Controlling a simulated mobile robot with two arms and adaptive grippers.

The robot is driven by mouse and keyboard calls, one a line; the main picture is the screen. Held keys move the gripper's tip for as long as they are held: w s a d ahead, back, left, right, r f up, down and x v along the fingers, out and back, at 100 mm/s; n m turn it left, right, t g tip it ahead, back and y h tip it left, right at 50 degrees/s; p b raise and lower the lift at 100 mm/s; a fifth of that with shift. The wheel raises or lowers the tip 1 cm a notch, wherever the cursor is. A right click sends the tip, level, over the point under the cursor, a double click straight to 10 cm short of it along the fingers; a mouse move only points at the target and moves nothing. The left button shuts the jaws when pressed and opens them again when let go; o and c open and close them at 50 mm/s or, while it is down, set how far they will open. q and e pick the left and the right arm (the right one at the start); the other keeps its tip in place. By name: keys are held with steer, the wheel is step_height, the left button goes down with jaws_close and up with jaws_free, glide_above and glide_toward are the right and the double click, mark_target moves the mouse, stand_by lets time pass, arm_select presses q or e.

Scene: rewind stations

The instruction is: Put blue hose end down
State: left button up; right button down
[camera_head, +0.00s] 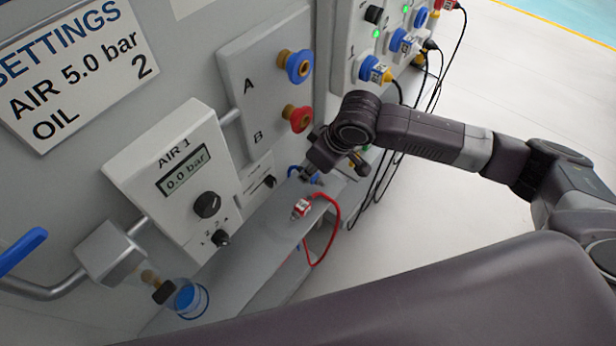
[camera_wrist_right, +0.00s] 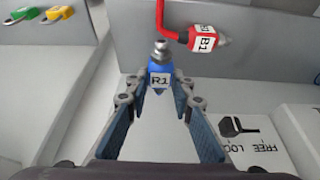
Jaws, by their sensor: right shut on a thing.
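The blue hose end (camera_wrist_right: 160,74), labelled R1 with a metal tip, is between the fingertips of my right gripper (camera_wrist_right: 160,90). In the head view my right gripper (camera_head: 309,172) is over the grey shelf (camera_head: 262,225), below the panel with ports A and B. Only a little of the blue hose end (camera_head: 317,180) shows there beside the fingers. I cannot tell whether it touches the shelf. My left gripper is not in view.
A red hose end (camera_head: 301,207) with a white label lies on the shelf close by, its red hose (camera_head: 338,213) looping over the edge. The blue port (camera_head: 298,66) and red port (camera_head: 298,118) are on the panel above. The AIR 1 box (camera_head: 172,175) stands left.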

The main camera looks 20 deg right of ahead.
mark_target(311, 180)
step_height(311, 180, down, 4)
steer(key=shift+f, duration=0.2)
steer(key=shift+w+a+f, duration=0.15)
steer(key=shift+w, duration=0.05)
steer(key=shift+w+f, duration=0.1)
steer(key=shift+f, duration=0.15)
steer(key=shift+f, duration=0.1)
steer(key=c, duration=1.7)
jaws_free()
steer(key=v, duration=1.2)
steer(key=shift+a+p, duration=0.1)
steer(key=shift+p, duration=0.25)
